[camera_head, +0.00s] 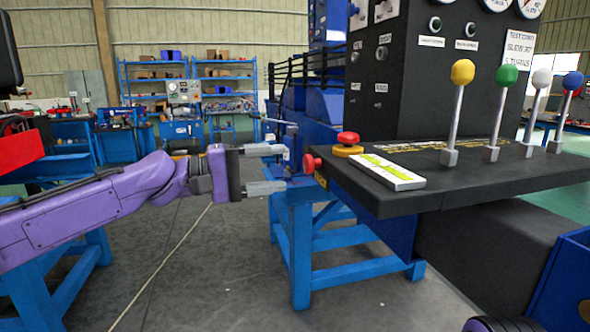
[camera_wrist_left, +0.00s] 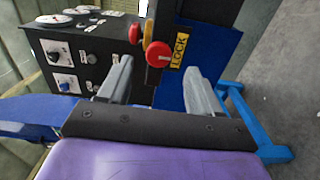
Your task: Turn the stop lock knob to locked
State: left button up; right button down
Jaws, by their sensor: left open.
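The stop lock knob is a red round knob (camera_head: 312,163) on the left side of the black console, beside a yellow label. In the left wrist view the red knob (camera_wrist_left: 158,54) faces me with a small pale mark on it, and the yellow label (camera_wrist_left: 179,50) right of it reads LOCK. My left gripper (camera_head: 283,168) is open and level with the knob, just left of it. In the left wrist view its fingers (camera_wrist_left: 159,68) stand either side of the knob, apart from it. I cannot tell the knob's exact turn. My right gripper is not in view.
A red mushroom button (camera_head: 348,138) on a yellow base sits on top of the console (camera_head: 470,180), close to the knob. A white labelled box (camera_head: 387,172) and several ball-topped levers stand further right. A blue stand (camera_head: 300,250) is below.

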pick_arm(q)
jog(key=v, duration=0.5)
jog(key=shift+d, duration=0.1)
